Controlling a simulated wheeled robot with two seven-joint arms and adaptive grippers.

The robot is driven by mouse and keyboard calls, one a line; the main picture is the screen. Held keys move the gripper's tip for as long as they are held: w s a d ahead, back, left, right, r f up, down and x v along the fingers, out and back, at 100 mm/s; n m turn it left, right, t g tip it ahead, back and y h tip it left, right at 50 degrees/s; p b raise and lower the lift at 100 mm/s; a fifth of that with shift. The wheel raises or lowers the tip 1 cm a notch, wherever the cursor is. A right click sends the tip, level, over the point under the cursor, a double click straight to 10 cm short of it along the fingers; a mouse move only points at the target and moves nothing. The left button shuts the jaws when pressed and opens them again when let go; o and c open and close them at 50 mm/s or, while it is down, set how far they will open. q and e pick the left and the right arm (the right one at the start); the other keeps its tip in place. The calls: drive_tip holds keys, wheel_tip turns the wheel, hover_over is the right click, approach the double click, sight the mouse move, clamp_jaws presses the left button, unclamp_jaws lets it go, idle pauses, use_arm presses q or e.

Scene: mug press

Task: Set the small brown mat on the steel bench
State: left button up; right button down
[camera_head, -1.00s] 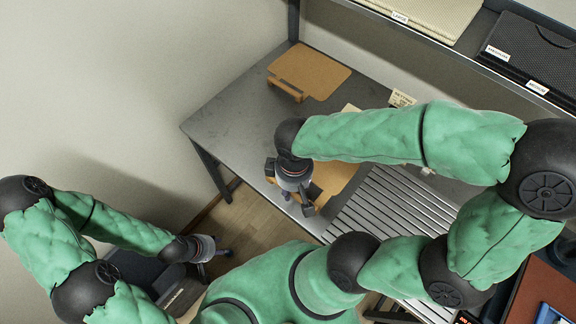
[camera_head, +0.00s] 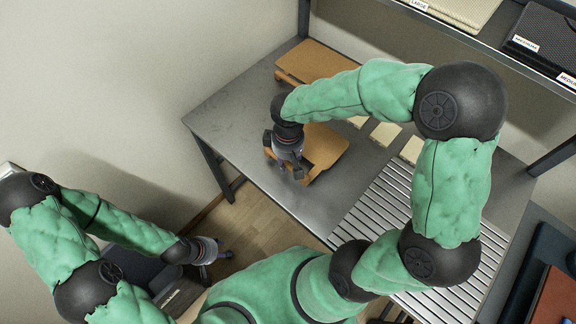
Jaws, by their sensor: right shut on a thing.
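A brown mat (camera_head: 324,150) is at my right gripper (camera_head: 285,160), over the left part of the steel bench (camera_head: 235,110). The gripper is shut on this mat's left edge and hides part of it. I cannot tell whether the mat touches the bench top or is just above it. A second brown mat (camera_head: 312,62) lies at the back of the bench, partly hidden by my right arm. My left gripper (camera_head: 224,254) is low at the left, away from the bench, and too small to tell if open.
Several cream cards (camera_head: 385,134) lie behind a slatted metal section (camera_head: 400,205) on the bench's right part. A shelf above holds a cream mat and a dark mat (camera_head: 545,45) with labels. Bare bench shows at the left and between the two mats.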

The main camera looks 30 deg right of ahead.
drive_tip(key=shift+f+b, duration=0.4)
drive_tip(key=shift+f, duration=0.8)
drive_tip(key=shift+f, duration=0.2)
drive_tip(key=c, duration=0.9)
unclamp_jaws()
wheel_tip(320, 180, up, 12)
drive_tip(key=p, duration=0.5)
drive_tip(key=shift+r, duration=0.25)
